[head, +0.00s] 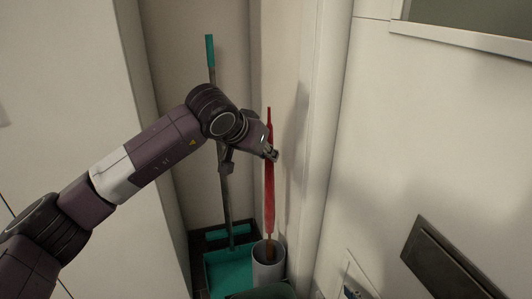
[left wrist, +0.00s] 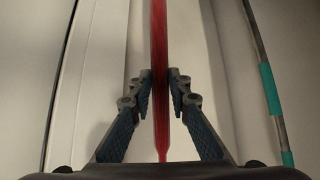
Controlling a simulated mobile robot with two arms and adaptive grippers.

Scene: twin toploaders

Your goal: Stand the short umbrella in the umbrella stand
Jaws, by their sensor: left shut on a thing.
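A slim red umbrella (head: 269,190) stands nearly upright in the head view, with a brown part at its lower end. That lower end is at the mouth of the grey-white cylindrical umbrella stand (head: 268,272); how deep it goes cannot be told. My left gripper (head: 271,154), on the arm coming in from the left, is shut on the umbrella's upper part. In the left wrist view the red umbrella (left wrist: 160,50) runs between the two fingers of my left gripper (left wrist: 160,85). My right gripper is not in view.
A teal dustpan (head: 226,272) with a long grey handle and teal grip (head: 210,52) stands left of the umbrella stand, in a narrow corner. Walls are close on the right. A dark panel (head: 448,260) is on the right wall. Free room around the stand is small.

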